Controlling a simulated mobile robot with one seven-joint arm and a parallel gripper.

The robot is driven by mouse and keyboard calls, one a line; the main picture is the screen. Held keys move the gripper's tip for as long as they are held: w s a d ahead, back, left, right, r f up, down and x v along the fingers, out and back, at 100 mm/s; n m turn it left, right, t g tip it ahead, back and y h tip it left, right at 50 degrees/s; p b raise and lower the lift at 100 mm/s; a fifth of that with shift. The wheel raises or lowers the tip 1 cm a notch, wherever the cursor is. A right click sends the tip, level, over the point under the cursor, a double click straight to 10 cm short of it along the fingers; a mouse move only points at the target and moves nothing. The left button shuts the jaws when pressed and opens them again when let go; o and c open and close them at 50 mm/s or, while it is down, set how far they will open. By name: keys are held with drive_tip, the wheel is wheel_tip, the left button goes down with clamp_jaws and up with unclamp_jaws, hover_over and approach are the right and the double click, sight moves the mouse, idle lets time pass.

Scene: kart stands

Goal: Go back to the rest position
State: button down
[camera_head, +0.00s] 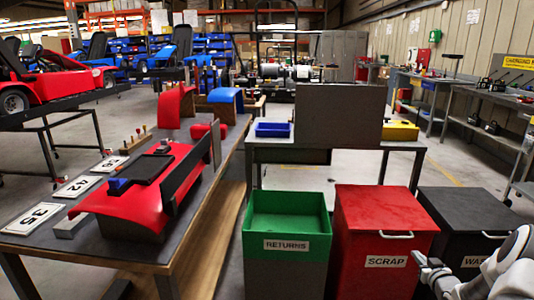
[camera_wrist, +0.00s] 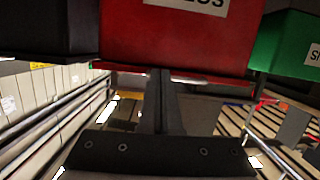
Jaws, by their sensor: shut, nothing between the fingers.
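My gripper (camera_head: 422,264) is at the lower right of the head view, in front of the red SCRAP bin and the black bin. In the wrist view its two fingers (camera_wrist: 160,100) are together, with nothing between them. The red SCRAP bin (camera_head: 372,230) has its lid shut; its red front (camera_wrist: 180,45) fills the top middle of the wrist view, which appears upside down. The black bin (camera_head: 455,213) is partly hidden by my arm.
The green RETURNS bin (camera_head: 260,251) stands open left of the red one. A long table (camera_head: 215,225) at left bears a red kart panel (camera_head: 165,175) and numbered plates. A bench with a blue bin (camera_head: 273,130) stands behind the bins.

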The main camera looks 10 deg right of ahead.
drive_tip(key=w+a+r+n+g, duration=0.2)
drive_tip(key=a+r, duration=0.7)
drive_tip(key=w+a+r+n+g, duration=0.1)
drive_tip(key=w+a+r, duration=0.1)
drive_tip(key=a+r, duration=0.6)
drive_tip(key=s+a+r+n+g, duration=0.1)
drive_tip(key=s+a+r, duration=0.3)
drive_tip(key=a, duration=0.3)
drive_tip(key=s+a+r+g, duration=0.1)
drive_tip(key=s+a+r, duration=0.3)
drive_tip(key=a+r, duration=0.15)
drive_tip(key=s+a+m+g+y, duration=0.1)
drive_tip(key=s+a, duration=0.3)
drive_tip(key=s, duration=0.5)
drive_tip(key=s+a+r+g+y, duration=0.1)
drive_tip(key=s+a+g, duration=0.1)
drive_tip(key=s+a, duration=0.5)
drive_tip(key=s+a+m+g+y, duration=0.1)
drive_tip(key=s+a, duration=0.1)
drive_tip(key=s, duration=0.9)
wheel_tip(320, 180, up, 23)
drive_tip(key=s+p, duration=0.1)
drive_tip(key=p, duration=2.1)
drive_tip(key=shift+p, duration=0.4)
